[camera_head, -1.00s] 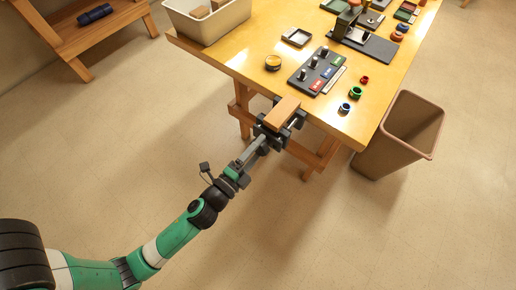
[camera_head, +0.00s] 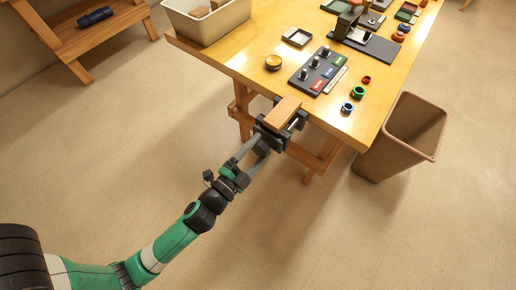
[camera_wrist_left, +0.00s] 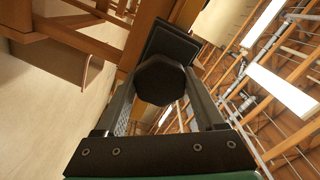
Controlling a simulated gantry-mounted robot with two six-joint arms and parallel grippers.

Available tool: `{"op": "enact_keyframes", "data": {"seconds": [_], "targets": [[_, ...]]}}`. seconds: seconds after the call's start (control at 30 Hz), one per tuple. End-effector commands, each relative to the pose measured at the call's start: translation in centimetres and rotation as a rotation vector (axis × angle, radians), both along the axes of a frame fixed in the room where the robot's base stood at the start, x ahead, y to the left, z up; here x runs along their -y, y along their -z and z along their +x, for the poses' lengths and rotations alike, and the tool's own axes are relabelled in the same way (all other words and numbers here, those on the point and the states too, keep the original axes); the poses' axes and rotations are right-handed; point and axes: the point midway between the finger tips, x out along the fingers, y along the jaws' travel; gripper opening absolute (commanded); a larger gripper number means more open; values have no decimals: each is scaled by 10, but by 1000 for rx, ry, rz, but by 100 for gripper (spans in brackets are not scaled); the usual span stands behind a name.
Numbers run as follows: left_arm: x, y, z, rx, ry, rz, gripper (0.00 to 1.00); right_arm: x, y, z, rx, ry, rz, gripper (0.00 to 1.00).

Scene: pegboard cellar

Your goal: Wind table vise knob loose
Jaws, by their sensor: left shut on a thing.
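The table vise (camera_head: 274,134) is dark and clamped at the near edge of the yellow table. A wooden block (camera_head: 283,113) sits at its top between the jaws. My left gripper (camera_head: 259,145) reaches it from the front, its two fingers spread around the knob side. In the left wrist view the dark, many-sided knob (camera_wrist_left: 160,80) sits between the fingertips of my left gripper (camera_wrist_left: 162,88), which is shut on it. A dark square vise part (camera_wrist_left: 172,42) shows behind the knob. In the head view the knob is mostly hidden by the fingers. My right gripper is out of view.
On the table (camera_head: 240,62) stand a dark board with knobs (camera_head: 318,70), a yellow round tin (camera_head: 273,62), small coloured rings (camera_head: 357,92) and a white bin (camera_head: 208,24). A brown waste bin (camera_head: 402,135) stands right of the table. The floor in front is clear.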

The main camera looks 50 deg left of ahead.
Motion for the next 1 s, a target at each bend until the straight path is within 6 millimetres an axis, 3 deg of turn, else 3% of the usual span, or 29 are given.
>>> {"op": "enact_keyframes", "data": {"seconds": [0.23,0.27,0.4,0.77,1.0], "targets": [[0,0,0,1,0,-6,15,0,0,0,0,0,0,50],[0,0,0,1,0,-6,73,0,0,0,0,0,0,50],[0,0,0,1,0,-4,98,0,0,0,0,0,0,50],[2,2,-8,-1,1,-1,100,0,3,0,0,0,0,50],[14,6,-58,-2,5,1,100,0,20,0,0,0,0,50]]}}
